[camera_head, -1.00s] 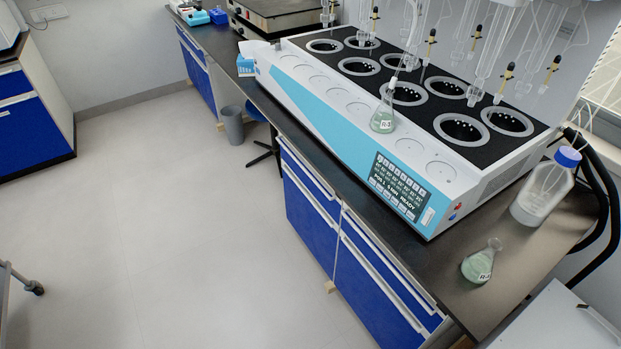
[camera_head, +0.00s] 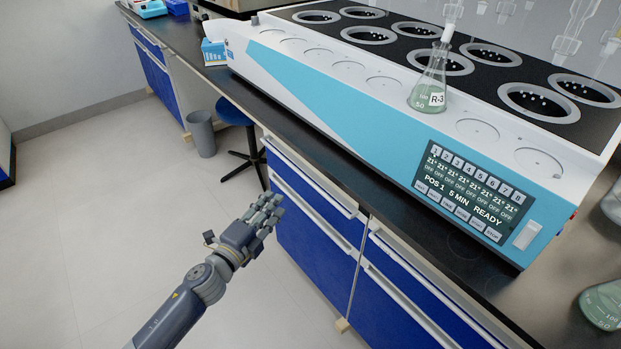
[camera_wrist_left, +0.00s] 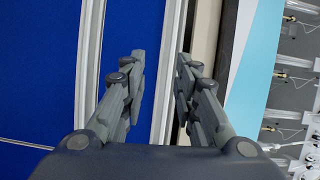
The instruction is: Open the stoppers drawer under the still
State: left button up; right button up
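The still (camera_head: 350,105), white and light blue with a lit panel (camera_head: 470,192), stands on the dark counter. Below it are blue drawer fronts with long white handle rails. The left cabinet has a top drawer (camera_head: 300,172); the right cabinet has one too (camera_head: 425,275). No label reading stoppers is legible on either. My left gripper (camera_head: 266,208) is in front of the left cabinet. In the left wrist view its fingers (camera_wrist_left: 161,60) are apart, with the top white rail (camera_wrist_left: 171,45) showing between them; contact cannot be told. My right gripper is not in view.
The counter edge (camera_wrist_left: 236,30) overhangs close beside the left fingers. A flask marked R-3 (camera_head: 430,88) stands on the still. A grey bin (camera_head: 201,134) and a blue stool (camera_head: 235,112) stand left of the cabinet. The floor (camera_head: 90,200) in front is clear.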

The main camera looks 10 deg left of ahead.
aim_at(299, 174)
pick_arm(q)
jog(key=shift+m+h, duration=0.4)
jog(key=x, duration=0.3)
jog(key=r+x, duration=0.1)
jog(key=x, duration=0.2)
jog(key=r+x, duration=0.1)
jog(key=x, duration=0.2)
jog(key=shift+w+d, duration=0.35)
jog(key=shift+d, duration=0.05)
jog(key=shift+w+d+f+b, duration=0.1)
jog(key=shift+w+d+b, duration=0.15)
jog(key=shift+w, duration=0.45)
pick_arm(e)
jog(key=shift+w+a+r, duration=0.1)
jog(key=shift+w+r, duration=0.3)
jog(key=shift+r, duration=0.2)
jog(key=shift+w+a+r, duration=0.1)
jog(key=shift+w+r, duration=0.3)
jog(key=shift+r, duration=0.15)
pick_arm(q)
grip_shut()
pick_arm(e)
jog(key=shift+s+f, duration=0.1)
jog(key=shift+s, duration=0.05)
